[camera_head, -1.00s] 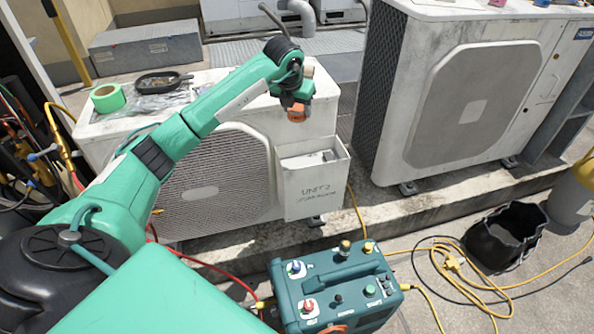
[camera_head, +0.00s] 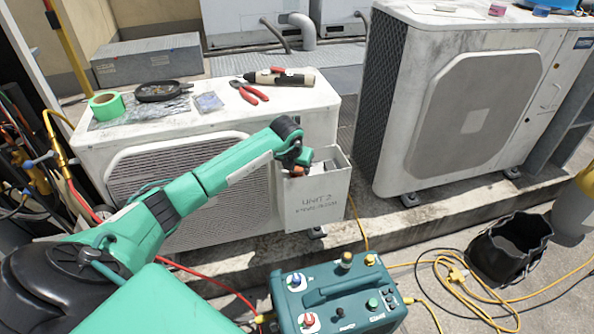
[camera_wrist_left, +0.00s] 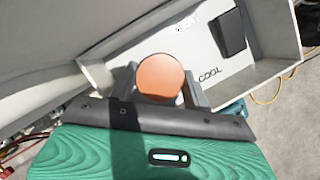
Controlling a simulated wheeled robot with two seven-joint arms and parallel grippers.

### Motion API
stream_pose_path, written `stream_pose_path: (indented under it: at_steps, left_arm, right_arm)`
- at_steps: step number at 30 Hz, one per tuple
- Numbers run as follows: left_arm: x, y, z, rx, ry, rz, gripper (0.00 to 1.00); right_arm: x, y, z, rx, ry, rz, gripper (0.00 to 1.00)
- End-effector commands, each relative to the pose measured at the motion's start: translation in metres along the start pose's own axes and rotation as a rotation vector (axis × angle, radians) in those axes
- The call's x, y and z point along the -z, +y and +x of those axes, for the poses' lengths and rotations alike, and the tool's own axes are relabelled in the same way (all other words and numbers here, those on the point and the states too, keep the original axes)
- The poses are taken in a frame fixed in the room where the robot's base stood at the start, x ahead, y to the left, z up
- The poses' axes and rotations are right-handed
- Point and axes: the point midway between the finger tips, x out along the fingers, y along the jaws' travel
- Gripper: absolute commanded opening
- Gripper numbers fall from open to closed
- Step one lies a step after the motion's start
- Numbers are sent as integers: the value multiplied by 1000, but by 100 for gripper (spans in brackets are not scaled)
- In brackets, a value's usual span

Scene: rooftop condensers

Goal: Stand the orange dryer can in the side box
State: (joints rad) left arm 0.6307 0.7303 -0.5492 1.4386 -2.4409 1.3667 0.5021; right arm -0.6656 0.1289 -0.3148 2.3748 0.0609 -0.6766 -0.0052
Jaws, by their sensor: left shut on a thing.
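The orange dryer can (camera_head: 298,172) is in my left gripper (camera_head: 299,168), at the left part of the side box's mouth. In the left wrist view the can's round orange end (camera_wrist_left: 161,76) shows between the two grey fingers (camera_wrist_left: 163,92), which are shut on it. The white side box (camera_head: 318,205), marked "UNIT 2", hangs on the front of the left condenser. In the left wrist view the open box (camera_wrist_left: 288,71) lies beyond the can, with a dark block (camera_wrist_left: 231,32) inside. How far the can reaches into the box is hidden. My right gripper is not in view.
On the left condenser (camera_head: 150,140) lie green tape (camera_head: 106,104), a black pan (camera_head: 160,91), red pliers (camera_head: 248,92) and a tool (camera_head: 282,78). A teal machine (camera_head: 336,300) stands below the box.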

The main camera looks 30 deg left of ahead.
Motion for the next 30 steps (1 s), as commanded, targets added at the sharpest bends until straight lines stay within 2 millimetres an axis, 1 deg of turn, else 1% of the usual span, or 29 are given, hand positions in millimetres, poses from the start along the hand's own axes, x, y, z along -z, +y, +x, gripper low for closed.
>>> stream_pose_path:
  at_steps: [1,3,10,13,14,15,26,29,30]
  left_arm:
    - [3,0,6,0,1,0,26]
    - [4,0,10,0,-1,0,26]
    - [4,0,10,0,-1,0,26]
    - [5,0,13,0,-1,0,26]
    - [5,0,12,0,-1,0,55]
    - [5,0,12,0,-1,0,58]
    - [3,0,9,0,-1,0,58]
    - [2,1,-6,0,-3,0,58]
    - [2,0,-14,1,-4,1,58]
  right_arm:
    - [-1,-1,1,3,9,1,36]
    - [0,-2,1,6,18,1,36]
    - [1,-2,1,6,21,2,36]
    - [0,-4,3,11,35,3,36]
    - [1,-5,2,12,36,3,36]
    - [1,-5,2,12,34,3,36]
    - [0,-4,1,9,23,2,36]
    - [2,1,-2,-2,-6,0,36]
    - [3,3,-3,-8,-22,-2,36]
